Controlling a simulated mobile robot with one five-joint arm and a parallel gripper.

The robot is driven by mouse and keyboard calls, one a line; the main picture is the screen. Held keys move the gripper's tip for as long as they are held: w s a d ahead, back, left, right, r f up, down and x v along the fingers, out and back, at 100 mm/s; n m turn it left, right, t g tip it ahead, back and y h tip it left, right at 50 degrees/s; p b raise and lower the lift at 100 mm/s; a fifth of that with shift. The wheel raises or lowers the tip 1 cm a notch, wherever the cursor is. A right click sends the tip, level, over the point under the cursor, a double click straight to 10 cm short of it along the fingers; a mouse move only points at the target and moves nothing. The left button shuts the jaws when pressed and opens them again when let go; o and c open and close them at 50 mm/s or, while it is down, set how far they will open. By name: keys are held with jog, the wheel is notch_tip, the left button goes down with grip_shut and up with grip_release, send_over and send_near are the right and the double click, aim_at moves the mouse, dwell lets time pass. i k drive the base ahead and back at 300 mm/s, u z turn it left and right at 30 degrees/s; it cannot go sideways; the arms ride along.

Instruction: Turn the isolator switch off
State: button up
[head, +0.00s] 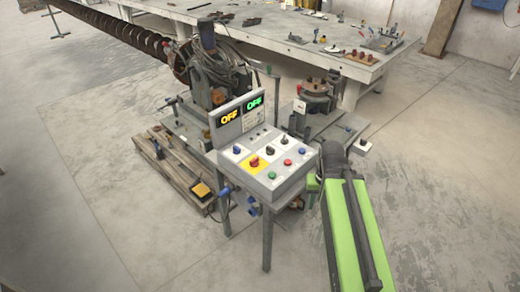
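A grey control box (281,187) stands on legs in the middle of the head view. A red rotary switch on a yellow plate (243,168), which looks like the isolator switch (254,161), sits on the left of its sloping face. The exact angle of its handle is too small to tell. My green and black arm comes in from the lower right. The dark end of my arm, with my gripper (332,154), is just right of the box, apart from the switch. The fingers cannot be made out.
Two displays, orange (229,117) and green (255,103), both read OFF above the panel. Several other knobs and buttons surround the switch. Auger machinery (205,82) and a wooden pallet (168,162) stand behind left. A long workbench (260,40) is behind. The right-hand floor is clear.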

aim_at(255, 162)
jog(key=u, duration=0.2)
jog(key=i, duration=0.9)
jog(key=z, duration=0.15)
jog(key=k, duration=1.4)
jog(key=u, duration=0.35)
jog(key=i, duration=1)
jog(key=u, duration=0.05)
